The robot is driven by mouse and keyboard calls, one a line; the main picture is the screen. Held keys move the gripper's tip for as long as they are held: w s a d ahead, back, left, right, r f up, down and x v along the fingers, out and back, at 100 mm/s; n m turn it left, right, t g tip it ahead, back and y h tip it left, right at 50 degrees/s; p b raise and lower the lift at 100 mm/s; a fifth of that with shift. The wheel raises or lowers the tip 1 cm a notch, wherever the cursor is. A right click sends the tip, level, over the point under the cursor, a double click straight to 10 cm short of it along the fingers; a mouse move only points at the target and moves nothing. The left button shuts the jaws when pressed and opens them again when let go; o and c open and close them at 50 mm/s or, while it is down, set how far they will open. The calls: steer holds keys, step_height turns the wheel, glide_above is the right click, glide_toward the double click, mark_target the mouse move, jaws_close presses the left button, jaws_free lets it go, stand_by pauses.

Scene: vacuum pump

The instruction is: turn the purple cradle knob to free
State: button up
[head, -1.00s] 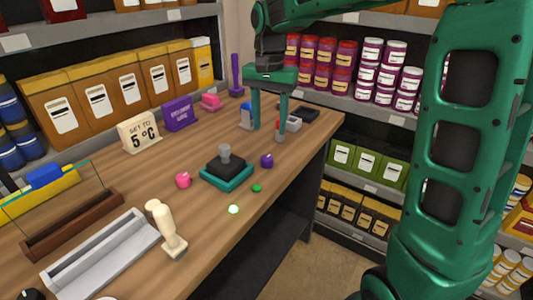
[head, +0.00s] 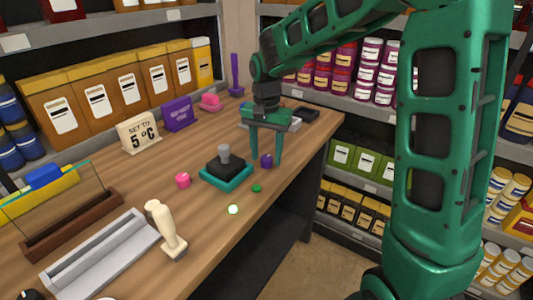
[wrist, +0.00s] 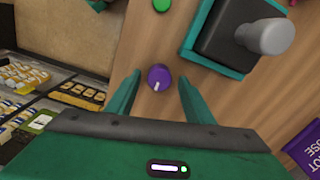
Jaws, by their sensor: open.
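The purple knob (head: 266,160) stands on the wooden table near its right edge, right of the teal-based cradle (head: 226,174). In the wrist view the knob (wrist: 160,77) is round with a white pointer line, and it lies between my two spread fingers. My gripper (head: 266,163) is open and points down around the knob, with a gap on each side in the wrist view. I cannot tell how far its fingertips are above the table. The cradle, with a black block and a grey post, also shows in the wrist view (wrist: 187,49).
A green button (head: 257,188), a lit white-green button (head: 233,209) and a pink knob (head: 183,180) are close by. A cream-handled tool (head: 167,229) stands at the front. A "set to 5 °C" sign (head: 138,132) and a purple sign (head: 178,113) stand behind.

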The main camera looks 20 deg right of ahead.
steer(key=c, duration=1.1)
steer(key=shift+o, duration=0.3)
steer(key=shift+d, duration=0.1)
